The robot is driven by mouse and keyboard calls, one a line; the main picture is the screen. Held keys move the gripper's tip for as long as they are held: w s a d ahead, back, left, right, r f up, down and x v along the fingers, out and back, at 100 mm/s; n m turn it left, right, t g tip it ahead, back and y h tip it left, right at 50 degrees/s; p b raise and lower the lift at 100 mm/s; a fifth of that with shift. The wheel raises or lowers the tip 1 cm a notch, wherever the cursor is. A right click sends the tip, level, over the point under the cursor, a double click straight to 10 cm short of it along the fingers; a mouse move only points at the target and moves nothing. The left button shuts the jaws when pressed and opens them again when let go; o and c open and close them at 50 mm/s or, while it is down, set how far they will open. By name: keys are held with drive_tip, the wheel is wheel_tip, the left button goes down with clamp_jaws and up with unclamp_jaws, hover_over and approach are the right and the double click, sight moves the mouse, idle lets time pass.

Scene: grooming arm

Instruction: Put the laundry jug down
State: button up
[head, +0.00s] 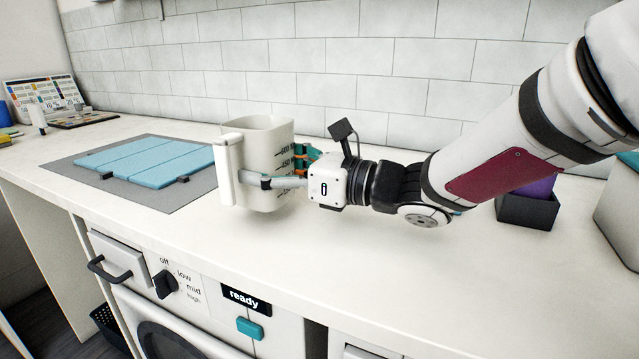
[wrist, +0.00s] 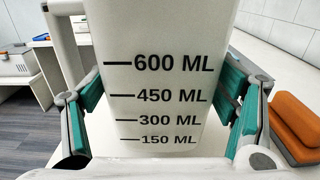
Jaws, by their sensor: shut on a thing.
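The laundry jug (head: 262,150) is a white, open-topped jug with a handle on its left and dark volume marks on its side. In the wrist view the jug (wrist: 160,85) fills the middle, its marks running from 150 to 600 ML. My gripper (head: 284,172) is shut on the jug, with one finger on each side of its body; its teal pads also show in the wrist view (wrist: 160,108). The jug is upright over the white counter (head: 330,270). I cannot tell whether its base touches the counter.
A dark box with a purple thing (head: 527,208) stands at the right. An orange block (wrist: 297,122) shows in the wrist view. The counter front is clear; a tiled wall is behind.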

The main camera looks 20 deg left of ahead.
drive_tip(key=shift+w+a, duration=0.1)
drive_tip(key=shift+w, duration=0.15)
drive_tip(key=shift+f, duration=0.2)
drive_tip(key=shift+f+b, duration=0.5)
drive_tip(key=shift+f, duration=1.1)
drive_tip(key=o, duration=1.4)
drive_tip(key=d, duration=0.8)
drive_tip(key=s+d+p, duration=0.1)
drive_tip(key=d, duration=0.3)
